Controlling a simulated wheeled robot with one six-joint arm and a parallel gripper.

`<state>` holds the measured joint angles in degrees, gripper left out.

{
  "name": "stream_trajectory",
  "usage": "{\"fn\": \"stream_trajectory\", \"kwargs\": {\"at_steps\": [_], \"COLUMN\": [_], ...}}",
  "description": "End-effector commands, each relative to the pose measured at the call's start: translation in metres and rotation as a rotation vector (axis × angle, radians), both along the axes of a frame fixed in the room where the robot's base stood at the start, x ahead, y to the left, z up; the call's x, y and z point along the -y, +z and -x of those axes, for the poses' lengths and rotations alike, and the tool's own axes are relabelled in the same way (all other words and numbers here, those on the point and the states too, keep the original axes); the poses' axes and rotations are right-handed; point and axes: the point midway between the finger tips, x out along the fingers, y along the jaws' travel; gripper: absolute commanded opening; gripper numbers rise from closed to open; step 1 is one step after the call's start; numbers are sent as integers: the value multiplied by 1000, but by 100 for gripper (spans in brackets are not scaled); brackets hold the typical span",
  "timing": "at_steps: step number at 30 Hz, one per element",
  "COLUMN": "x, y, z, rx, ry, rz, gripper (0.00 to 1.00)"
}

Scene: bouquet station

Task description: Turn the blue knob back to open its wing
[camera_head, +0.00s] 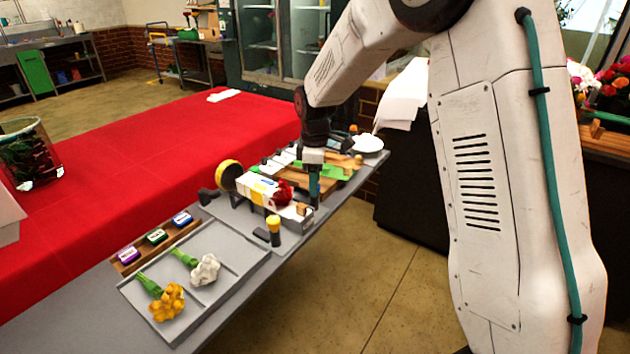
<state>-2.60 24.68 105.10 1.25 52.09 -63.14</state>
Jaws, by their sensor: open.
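My gripper (314,196) points down over the grey bench, at the right side of the wrapping station, and its jaws are open. A narrow blue-teal patch shows at its fingers. I cannot tell whether this is the blue knob or part of the fingers. No other blue knob stands out. A yellow knob (273,223) stands upright on a dark post at the station's front edge, left of my gripper. A bouquet of red flowers (284,193) in white wrap (256,188) lies just left of my gripper. The wings are too small to tell apart.
A grey tray (232,249) holds yellow flowers (167,303) and white flowers (205,270). A wooden rack (131,268) with coloured blocks stands behind it. A round yellow-rimmed roll (229,175) stands left of the wrap. Green and wooden pieces (323,167) lie behind my gripper.

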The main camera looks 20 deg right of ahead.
Motion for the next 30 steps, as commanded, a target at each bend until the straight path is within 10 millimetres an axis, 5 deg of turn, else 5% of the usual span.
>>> {"fn": "stream_trajectory", "kwargs": {"at_steps": [10,15,30], "x": [0,0,0], "y": [-5,-5,-5], "z": [0,0,1], "rx": [0,0,0], "ry": [0,0,-112], "rz": [0,0,0], "gripper": [48,6,6]}}
